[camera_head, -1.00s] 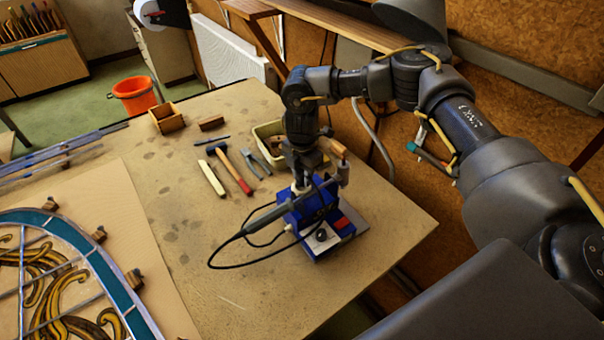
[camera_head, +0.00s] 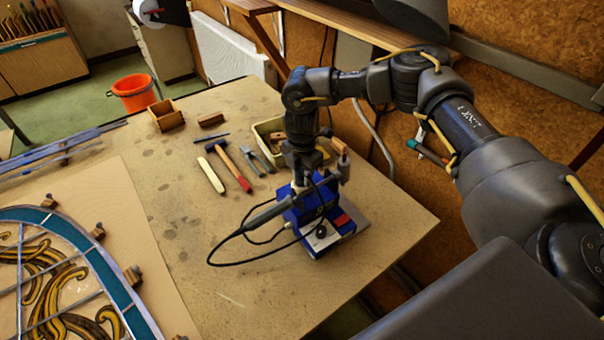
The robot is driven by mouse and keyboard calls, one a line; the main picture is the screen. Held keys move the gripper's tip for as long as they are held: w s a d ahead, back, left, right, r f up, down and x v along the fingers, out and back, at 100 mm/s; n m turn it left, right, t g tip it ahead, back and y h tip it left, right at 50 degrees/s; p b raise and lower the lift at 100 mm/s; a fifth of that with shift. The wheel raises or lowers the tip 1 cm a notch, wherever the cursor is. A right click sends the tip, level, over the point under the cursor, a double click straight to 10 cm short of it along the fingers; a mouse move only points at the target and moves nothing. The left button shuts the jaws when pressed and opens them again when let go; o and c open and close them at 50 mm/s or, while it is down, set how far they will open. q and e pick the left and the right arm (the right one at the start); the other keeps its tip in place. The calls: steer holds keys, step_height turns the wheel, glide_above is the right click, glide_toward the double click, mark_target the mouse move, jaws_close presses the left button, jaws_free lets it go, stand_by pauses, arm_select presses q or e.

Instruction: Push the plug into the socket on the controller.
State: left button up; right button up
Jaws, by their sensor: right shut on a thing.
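The controller (camera_head: 318,240) is a blue box with a pale front panel, a dark knob and a red switch, near the right edge of the table. My right gripper (camera_head: 301,184) points down over its back left part. It is shut on the plug, which is mostly hidden by the fingers and the dark cable; I cannot tell how deep it sits. The socket is hidden too. A dark iron handle (camera_head: 262,217) slants beside the controller, and its black cable (camera_head: 222,262) loops over the table. My left gripper is not in view.
A hammer (camera_head: 232,166), pliers (camera_head: 251,162) and a pale strip (camera_head: 210,175) lie behind and left. A cream tray (camera_head: 262,131) stands behind my right gripper. The leaded panel (camera_head: 75,245) lies at left.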

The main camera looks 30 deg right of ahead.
mark_target(302, 171)
steer(key=o, duration=1)
steer(key=shift+r, duration=0.35)
step_height(302, 171, up, 9)
steer(key=b, duration=0.3)
steer(key=shift+f, duration=0.1)
steer(key=shift+r, duration=0.6)
